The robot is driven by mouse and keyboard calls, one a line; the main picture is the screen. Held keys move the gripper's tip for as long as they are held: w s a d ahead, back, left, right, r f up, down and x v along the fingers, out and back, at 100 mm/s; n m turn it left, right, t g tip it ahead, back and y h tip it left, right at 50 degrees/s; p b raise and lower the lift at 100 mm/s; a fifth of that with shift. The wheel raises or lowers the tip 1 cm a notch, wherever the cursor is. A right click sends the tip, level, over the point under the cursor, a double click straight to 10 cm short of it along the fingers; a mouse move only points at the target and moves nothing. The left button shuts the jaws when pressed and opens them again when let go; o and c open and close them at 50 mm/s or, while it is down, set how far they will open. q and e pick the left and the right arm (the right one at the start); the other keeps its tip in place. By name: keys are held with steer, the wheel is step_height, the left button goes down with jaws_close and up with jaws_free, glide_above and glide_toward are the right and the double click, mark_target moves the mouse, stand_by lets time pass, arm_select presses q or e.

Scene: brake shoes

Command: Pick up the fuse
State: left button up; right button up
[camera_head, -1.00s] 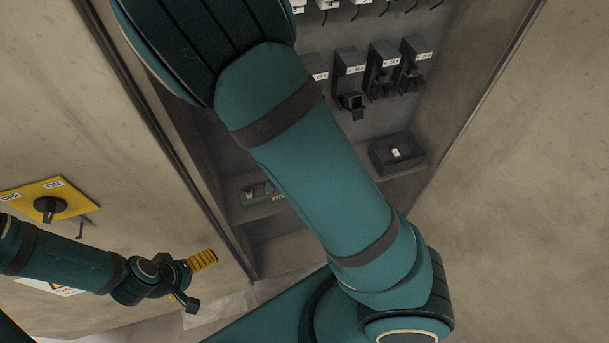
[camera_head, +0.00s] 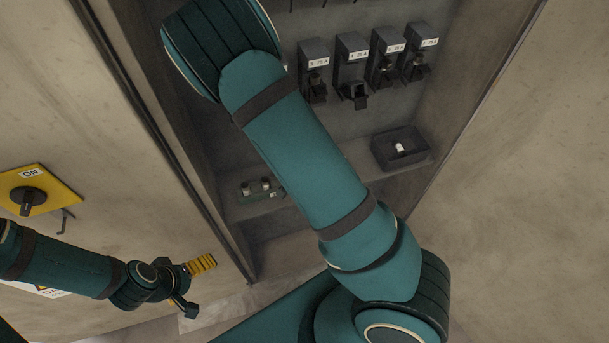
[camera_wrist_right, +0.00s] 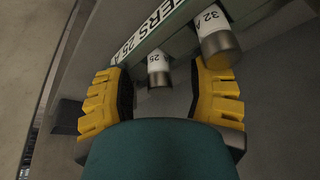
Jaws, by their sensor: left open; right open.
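In the right wrist view, my right gripper (camera_wrist_right: 160,84) is open, with its yellow fingers on either side of a white fuse with a grey metal end, marked 25 A (camera_wrist_right: 158,68). Gaps show between this fuse and both fingers. A second fuse marked 32 A (camera_wrist_right: 214,35) is just beyond the right finger. Both stick out of a green rack (camera_wrist_right: 145,48) labelled 25 A. In the head view, the rack (camera_head: 277,194) is on the cabinet's lower ledge, partly behind my right arm, which hides the right gripper. My left gripper (camera_head: 202,286) is open and empty at lower left.
A black box (camera_head: 380,151) with a white fuse (camera_head: 399,147) inside stands on the ledge at right. Several black fuse holders line the back wall, one with its front hanging open (camera_head: 355,94). A yellow switch panel (camera_head: 55,192) is at left. Cabinet side walls flank the ledge.

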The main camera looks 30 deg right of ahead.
steer(key=shift+c, duration=0.5)
jaws_close()
steer(key=shift+r, duration=0.1)
